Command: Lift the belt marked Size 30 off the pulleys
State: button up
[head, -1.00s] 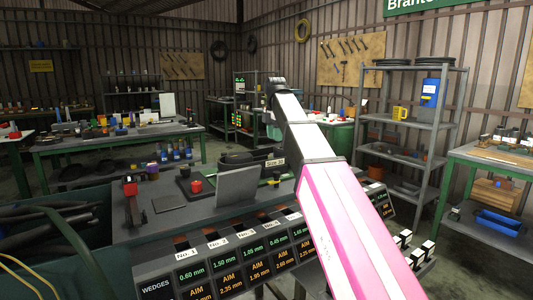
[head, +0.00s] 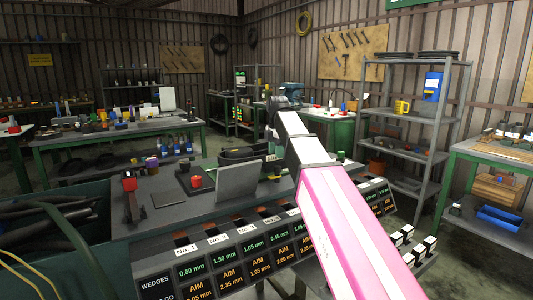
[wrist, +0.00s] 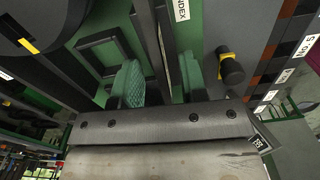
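The dark belt (head: 238,154) stands as a loop on the bench behind the tilted grey plate; its right part is hidden behind my arm, and I cannot read its size mark now. In the wrist view, dark upright strips (wrist: 150,40) run between and beside my fingers; I cannot tell which of them is the belt. My gripper (wrist: 160,82) is open, with two green finger pads apart, and no grip on anything shows. In the head view my arm hides the gripper. The pulleys cannot be made out clearly.
The tilted grey plate (head: 238,183) and a red knob (head: 196,181) stand on the bench near the belt. A row of gauge panels (head: 230,257) lines the front. In the wrist view a yellow-and-black knob (wrist: 230,70) is close to the right finger.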

jog(key=shift+f, duration=0.6)
jog(key=shift+c, duration=0.3)
grip_shut()
jog(key=shift+r, duration=0.15)
